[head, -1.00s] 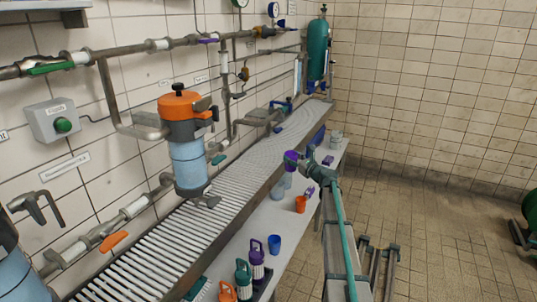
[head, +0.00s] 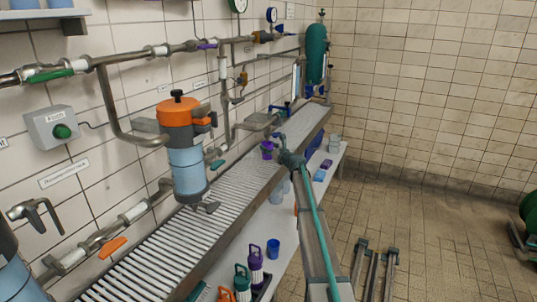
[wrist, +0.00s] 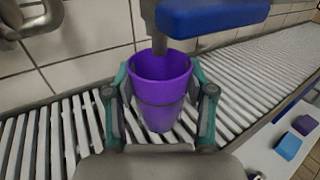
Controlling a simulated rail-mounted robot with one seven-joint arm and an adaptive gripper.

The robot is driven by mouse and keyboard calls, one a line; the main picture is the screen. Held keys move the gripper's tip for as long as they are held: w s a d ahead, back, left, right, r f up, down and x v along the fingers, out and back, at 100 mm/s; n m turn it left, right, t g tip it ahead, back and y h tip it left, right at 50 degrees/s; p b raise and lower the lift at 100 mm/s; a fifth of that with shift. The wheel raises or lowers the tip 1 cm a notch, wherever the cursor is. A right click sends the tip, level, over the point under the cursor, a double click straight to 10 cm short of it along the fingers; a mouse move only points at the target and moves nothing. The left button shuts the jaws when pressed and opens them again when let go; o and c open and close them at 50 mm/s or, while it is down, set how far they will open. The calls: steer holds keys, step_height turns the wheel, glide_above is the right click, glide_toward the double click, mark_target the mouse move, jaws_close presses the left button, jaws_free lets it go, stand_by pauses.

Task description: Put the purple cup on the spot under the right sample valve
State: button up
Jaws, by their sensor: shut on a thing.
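The purple cup (wrist: 160,95) is upright between the fingers of my gripper (wrist: 161,115), which is shut on it. In the wrist view the cup is over the slatted drain grate, just under a grey spout (wrist: 160,30) with a blue handle (wrist: 213,14). Whether its base touches the slats cannot be told. In the head view the cup (head: 267,150) is small, at the far part of the grate, with my gripper (head: 276,153) at its right side. The blue-handled valve (head: 280,110) shows just beyond it. The spot under the valve is not visible.
The slatted grate (head: 150,255) runs along the tiled wall. A lower shelf (head: 232,262) beside it holds a blue cup (head: 273,248), bottles and small blocks. A blue block (wrist: 288,146) and a purple block (wrist: 304,125) lie at the wrist view's right. Pipes line the wall.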

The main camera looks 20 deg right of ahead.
steer(key=shift+w+f, duration=0.15)
steer(key=shift+f, duration=1.6)
steer(key=shift+f, duration=0.1)
steer(key=shift+f, duration=0.15)
steer(key=o, duration=1)
steer(key=shift+r, duration=0.3)
steer(key=v, duration=1.2)
